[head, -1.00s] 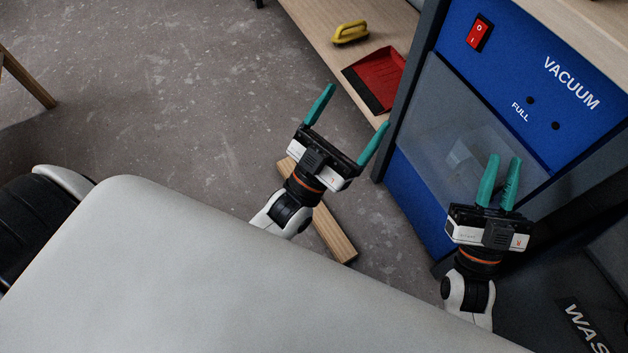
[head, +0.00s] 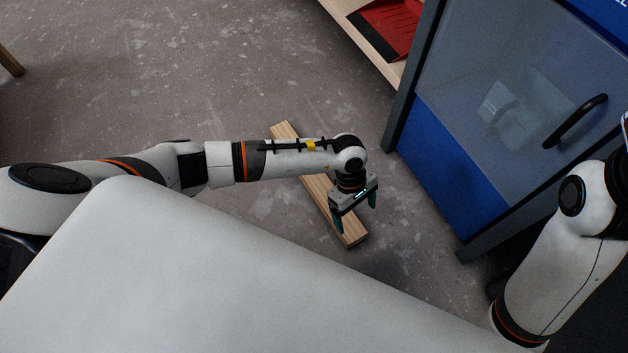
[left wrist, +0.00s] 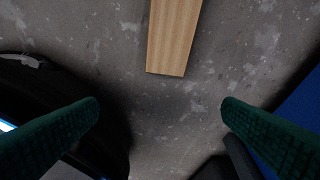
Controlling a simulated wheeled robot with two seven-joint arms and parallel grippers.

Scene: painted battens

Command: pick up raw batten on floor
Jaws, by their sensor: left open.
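The raw batten (head: 318,188) is a bare light-wood strip lying on the concrete floor, running from upper left to lower right in the head view. My left forearm covers part of its middle. My left gripper (head: 354,212) is open and points down over the batten's near end. In the left wrist view the batten's end (left wrist: 172,45) is at top centre, ahead of the gap between the green fingers (left wrist: 160,115), and nothing is between them. My right arm shows at the right edge of the head view, but its gripper is out of frame.
The blue vacuum cabinet (head: 445,160) with a clear door and black handle (head: 575,121) stands right of the batten. A low wooden shelf (head: 352,27) holds a red dustpan (head: 392,25) at the top.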

